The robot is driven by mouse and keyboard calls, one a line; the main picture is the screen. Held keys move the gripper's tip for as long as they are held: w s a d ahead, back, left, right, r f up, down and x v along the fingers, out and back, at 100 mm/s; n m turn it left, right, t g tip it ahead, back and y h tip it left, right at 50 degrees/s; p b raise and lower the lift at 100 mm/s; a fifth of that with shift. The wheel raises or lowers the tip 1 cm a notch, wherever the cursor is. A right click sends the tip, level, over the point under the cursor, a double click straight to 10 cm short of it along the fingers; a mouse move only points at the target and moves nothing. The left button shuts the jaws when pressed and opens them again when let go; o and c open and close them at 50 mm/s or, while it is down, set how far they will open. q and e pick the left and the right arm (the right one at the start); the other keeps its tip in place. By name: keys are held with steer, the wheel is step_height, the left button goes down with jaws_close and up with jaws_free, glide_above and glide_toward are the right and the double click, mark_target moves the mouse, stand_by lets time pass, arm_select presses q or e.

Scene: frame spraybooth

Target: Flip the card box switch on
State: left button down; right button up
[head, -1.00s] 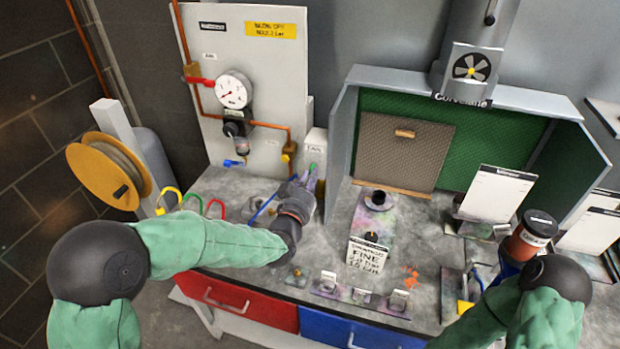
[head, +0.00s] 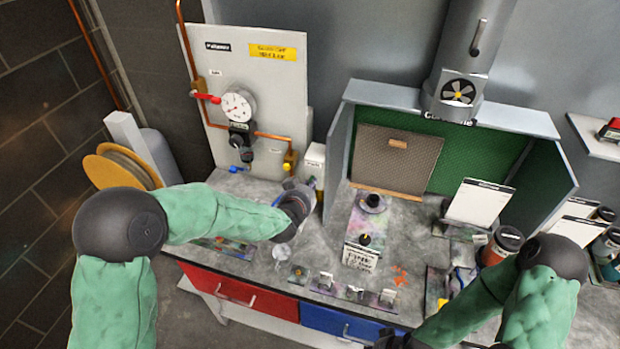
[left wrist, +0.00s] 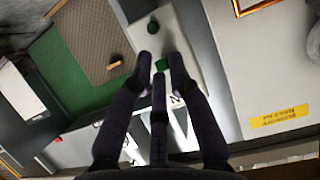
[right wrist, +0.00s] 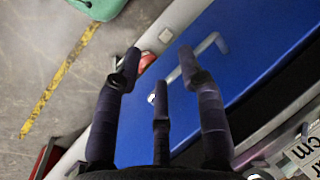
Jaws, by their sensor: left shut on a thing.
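A white switch box (head: 316,160) stands on the bench against the left side of the spray booth; its label is too small to read. In the left wrist view the box (left wrist: 180,40) carries a round green spot (left wrist: 153,27) and a green switch tip (left wrist: 162,65). My left gripper (head: 308,190) is at the front of the box, its fingers shut around the green tip; in the head view the hand hides this contact. My right gripper (right wrist: 155,75) has its fingers apart and empty, over a blue drawer front with a handle.
A gauge panel (head: 250,90) with copper pipes and a red valve stands behind my left arm. The spray booth (head: 345,140) holds a brown panel (head: 397,158). A labelled stand (head: 361,255) and small clips sit on the bench. A red drawer (head: 240,290) is below.

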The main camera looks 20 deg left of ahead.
arm_select(q)
steer(key=shift+w+a+r+g+p, duration=0.25)
steer(key=shift+g+p, duration=0.85)
steer(key=shift+p, duration=2.7)
steer(key=shift+d+r+g+p, duration=0.15)
steer(key=shift+r+g+p, duration=0.65)
steer(key=shift+p, duration=2.95)
steer(key=shift+w+a+r+g+p, duration=0.15)
steer(key=shift+g+p, duration=1.25)
steer(key=shift+p, duration=2.4)
steer(key=shift+d+f, duration=0.1)
steer(key=shift+f, duration=0.05)
steer(key=c, duration=1.3)
jaws_free()
steer(key=shift+w+a, duration=0.1)
steer(key=shift+a, duration=0.1)
steer(key=shift+d, duration=0.1)
